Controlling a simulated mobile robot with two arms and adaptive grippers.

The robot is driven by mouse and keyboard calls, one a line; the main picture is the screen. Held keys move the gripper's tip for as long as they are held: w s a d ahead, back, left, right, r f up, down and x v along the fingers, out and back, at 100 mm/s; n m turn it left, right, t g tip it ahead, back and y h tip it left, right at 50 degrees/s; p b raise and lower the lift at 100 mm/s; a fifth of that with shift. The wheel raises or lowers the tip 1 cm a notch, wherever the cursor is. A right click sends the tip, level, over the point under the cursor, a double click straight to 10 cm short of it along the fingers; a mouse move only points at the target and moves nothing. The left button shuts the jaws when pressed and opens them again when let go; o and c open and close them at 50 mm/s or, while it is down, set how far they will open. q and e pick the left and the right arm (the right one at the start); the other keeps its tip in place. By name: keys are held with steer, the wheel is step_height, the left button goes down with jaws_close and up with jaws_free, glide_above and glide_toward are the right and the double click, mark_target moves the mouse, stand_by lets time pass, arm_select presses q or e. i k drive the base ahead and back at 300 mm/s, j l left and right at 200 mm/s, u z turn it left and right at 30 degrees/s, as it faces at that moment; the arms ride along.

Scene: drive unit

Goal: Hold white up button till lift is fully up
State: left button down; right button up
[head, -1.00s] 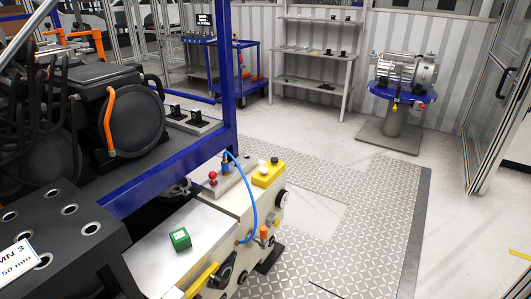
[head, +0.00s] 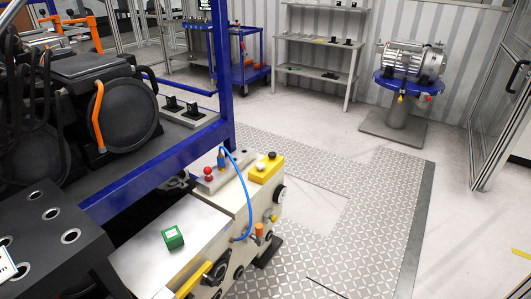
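A yellow control box (head: 264,172) sits on the far right end of a cream machine (head: 262,199). A white button (head: 260,166) is on its top, with a dark button (head: 272,156) just behind it. Nothing touches either button. Which part is the lift, and how high it stands, I cannot tell. Neither of my grippers shows in the head view.
A blue hose (head: 249,200) loops beside the yellow box. A blue frame (head: 170,165) stands at left. Open floor (head: 340,225) lies to the right. A motor (head: 412,61) sits on a pedestal behind.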

mark_target(260, 165)
steer(key=i+l+u, duration=0.2)
steer(key=i+l, duration=1.15)
steer(key=l, duration=0.05)
